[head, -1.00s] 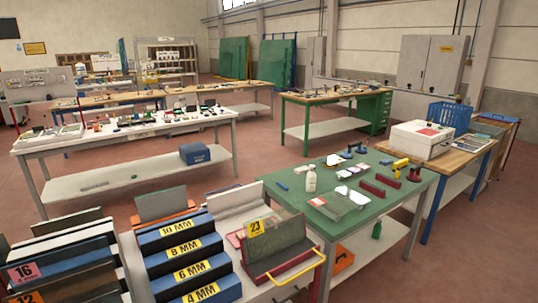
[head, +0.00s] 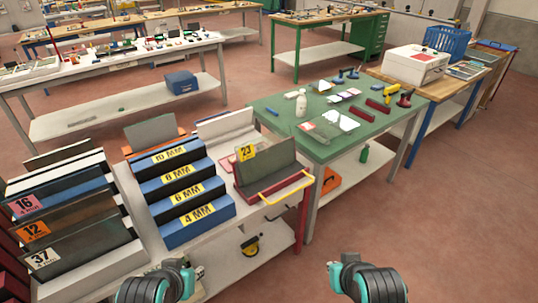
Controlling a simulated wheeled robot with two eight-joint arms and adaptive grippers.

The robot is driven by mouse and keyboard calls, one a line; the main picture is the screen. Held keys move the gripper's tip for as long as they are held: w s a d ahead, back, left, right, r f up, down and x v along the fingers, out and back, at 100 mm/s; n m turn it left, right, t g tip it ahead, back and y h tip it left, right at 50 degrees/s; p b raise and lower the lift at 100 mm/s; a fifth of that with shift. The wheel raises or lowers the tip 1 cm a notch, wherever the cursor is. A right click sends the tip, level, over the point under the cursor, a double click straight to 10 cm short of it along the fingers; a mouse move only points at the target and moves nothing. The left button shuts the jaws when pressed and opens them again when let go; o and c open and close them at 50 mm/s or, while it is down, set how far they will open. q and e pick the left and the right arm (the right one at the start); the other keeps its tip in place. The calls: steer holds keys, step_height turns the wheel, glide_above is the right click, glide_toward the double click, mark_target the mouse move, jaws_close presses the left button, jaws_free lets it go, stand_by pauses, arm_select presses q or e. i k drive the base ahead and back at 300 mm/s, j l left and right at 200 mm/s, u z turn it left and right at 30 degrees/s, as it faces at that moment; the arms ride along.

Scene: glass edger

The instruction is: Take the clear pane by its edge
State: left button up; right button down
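A flat, glassy clear pane (head: 328,126) appears to lie on the green table (head: 262,112); bright reflections break up its outline. Another pane (head: 268,160), dark and see-through, leans upright in a red holder (head: 275,187) with a yellow handle and a tag reading 23. I cannot tell for sure which one is the clear pane. My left gripper (head: 197,272) is low at the bottom, in front of the rack bench. My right gripper (head: 333,268) is low over the floor. Both are apart from the panes, and their fingers are too small to read.
A stepped blue rack (head: 198,213) marked 10, 8, 6 and 4 MM stands left of the red holder. Slotted racks (head: 75,240) tagged 16, 12 and 37 hold panes further left. A white bottle (head: 301,103) stands on the green table. Open floor (head: 450,220) lies at right.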

mark_target(260, 157)
steer(key=u, duration=0.65)
steer(key=i+l+u, duration=0.2)
steer(key=l+u, duration=0.2)
steer(key=i+l+u, duration=0.1)
steer(key=l+u, duration=0.65)
steer(key=i+l, duration=0.05)
steer(key=l, duration=0.05)
